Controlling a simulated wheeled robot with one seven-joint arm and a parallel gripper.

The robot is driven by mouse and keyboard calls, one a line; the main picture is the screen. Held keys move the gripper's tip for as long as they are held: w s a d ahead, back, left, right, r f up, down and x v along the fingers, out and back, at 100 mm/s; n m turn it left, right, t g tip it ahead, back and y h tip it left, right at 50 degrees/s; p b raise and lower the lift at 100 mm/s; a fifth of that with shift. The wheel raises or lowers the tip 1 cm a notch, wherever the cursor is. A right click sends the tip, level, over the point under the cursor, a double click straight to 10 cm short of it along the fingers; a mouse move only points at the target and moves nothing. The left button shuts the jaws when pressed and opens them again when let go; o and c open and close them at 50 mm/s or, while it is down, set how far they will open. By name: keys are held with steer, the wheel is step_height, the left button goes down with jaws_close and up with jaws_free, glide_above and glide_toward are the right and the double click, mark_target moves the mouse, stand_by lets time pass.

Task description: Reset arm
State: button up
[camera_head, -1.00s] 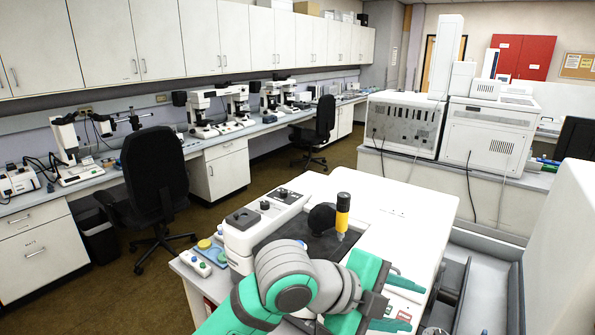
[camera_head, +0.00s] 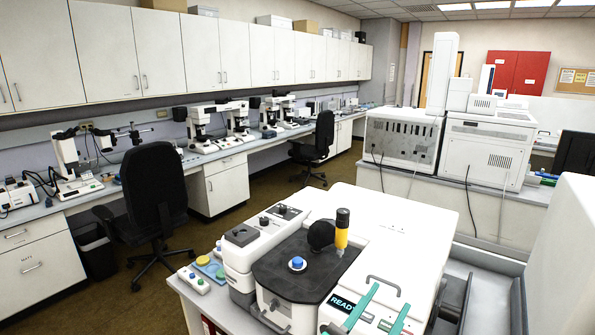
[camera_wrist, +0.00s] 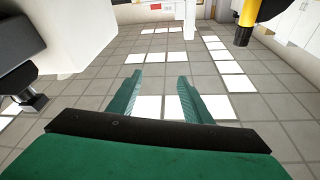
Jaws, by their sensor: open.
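My gripper (camera_head: 392,296) shows at the bottom edge of the head view as two thin green fingers, spread apart with nothing between them. They appear in front of the white microscope (camera_head: 405,222), near its READY display (camera_head: 343,302). In the wrist view my gripper (camera_wrist: 160,76) is open and empty, with tiled floor behind the fingers. Most of my arm is out of the head view. The microscope's black stage (camera_head: 275,272) carries a blue round knob (camera_head: 297,264). A yellow and black cylinder (camera_head: 342,230) stands upright behind it and shows at the wrist view's top right (camera_wrist: 247,18).
A small control pad with coloured buttons (camera_head: 195,281) lies left of the microscope. A grey handle (camera_head: 384,284) is on the microscope's top, close to my fingers. A white body (camera_head: 560,260) stands at the right edge. A black chair (camera_head: 152,195) stands on open floor at left.

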steer(key=s+a+f+n+t+y, duration=0.1)
steer(key=s+a+f+n+y, duration=0.25)
steer(key=f, duration=0.45)
steer(key=s+a+f+n+t+y, duration=0.1)
steer(key=s+a+f+n+y, duration=0.2)
steer(key=s+f+n+y, duration=0.35)
steer(key=s+a+f+n+y, duration=0.2)
steer(key=s+a+f+n, duration=0.15)
steer(key=f, duration=0.55)
steer(key=s+a+f, duration=0.2)
steer(key=s, duration=0.5)
steer(key=s+a+f+m+g+y, duration=0.1)
steer(key=s+a+f, duration=0.1)
steer(key=s, duration=0.6)
steer(key=s+a+f+m+g+y, duration=0.1)
steer(key=s+a+f, duration=0.1)
steer(key=s, duration=0.5)
steer(key=shift+s+a, duration=0.15)
steer(key=shift+a, duration=0.45)
